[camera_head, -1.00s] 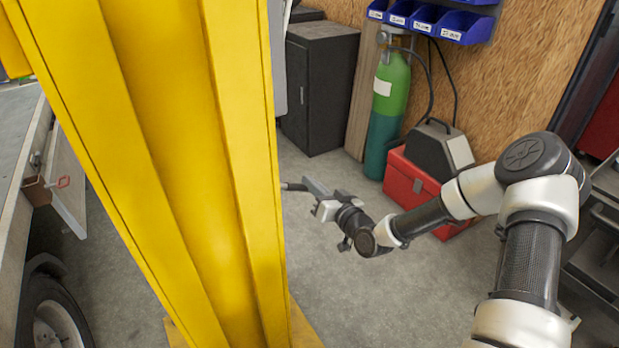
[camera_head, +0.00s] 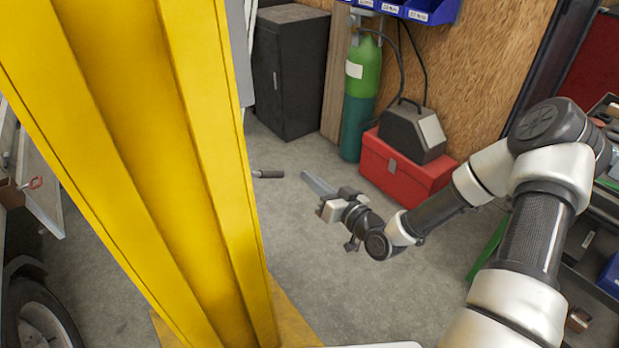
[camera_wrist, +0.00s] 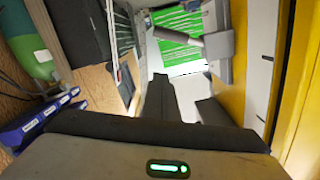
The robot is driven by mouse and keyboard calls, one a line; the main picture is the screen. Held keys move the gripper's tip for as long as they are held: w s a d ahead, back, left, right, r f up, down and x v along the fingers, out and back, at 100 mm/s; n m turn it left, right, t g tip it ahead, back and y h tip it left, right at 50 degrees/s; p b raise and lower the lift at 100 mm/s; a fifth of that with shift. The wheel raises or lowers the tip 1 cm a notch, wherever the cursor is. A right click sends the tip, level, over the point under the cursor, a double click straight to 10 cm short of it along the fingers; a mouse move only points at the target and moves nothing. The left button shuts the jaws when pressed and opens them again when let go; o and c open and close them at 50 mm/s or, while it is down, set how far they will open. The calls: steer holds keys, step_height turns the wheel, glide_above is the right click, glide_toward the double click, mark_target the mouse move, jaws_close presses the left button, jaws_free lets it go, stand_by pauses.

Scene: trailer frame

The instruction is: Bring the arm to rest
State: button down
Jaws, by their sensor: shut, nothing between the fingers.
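My arm reaches in from the right in the head view, bent at its elbow. My gripper (camera_head: 310,178) is at its far end, pointing left and up toward the yellow post (camera_head: 150,150). It is shut and empty, held above the bare floor, apart from the post. The dark fingers also show in the wrist view (camera_wrist: 178,92). A dark handle (camera_head: 268,174) sticks out beside the post, just left of the fingertips; it also shows in the wrist view on a grey bracket (camera_wrist: 178,36).
A red toolbox (camera_head: 395,172) with a grey case on it stands behind my arm. A green gas cylinder (camera_head: 362,95) and a dark cabinet (camera_head: 290,70) stand at the back. A shelf (camera_head: 590,270) is at the right. A trailer (camera_head: 40,190) is at the left.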

steer(key=s+d+r+n+g+h, duration=0.1)
steer(key=s+d+r+g+h, duration=0.2)
steer(key=d+h, duration=0.25)
steer(key=s+d+r+n+g+h, duration=0.1)
steer(key=s+d+r+g+h, duration=0.25)
steer(key=d, duration=0.25)
steer(key=s+a+r+m+g+h, duration=0.1)
steer(key=s+r+m, duration=0.1)
steer(key=s+r, duration=0.8)
steer(key=s+r+m+g, duration=0.1)
steer(key=s+r+m, duration=0.3)
steer(key=s, duration=1)
step_height(320, 180, up, 24)
steer(key=n+p, duration=0.1)
steer(key=p, duration=2.1)
steer(key=shift+w+p, duration=0.25)
steer(key=shift+p, duration=0.15)
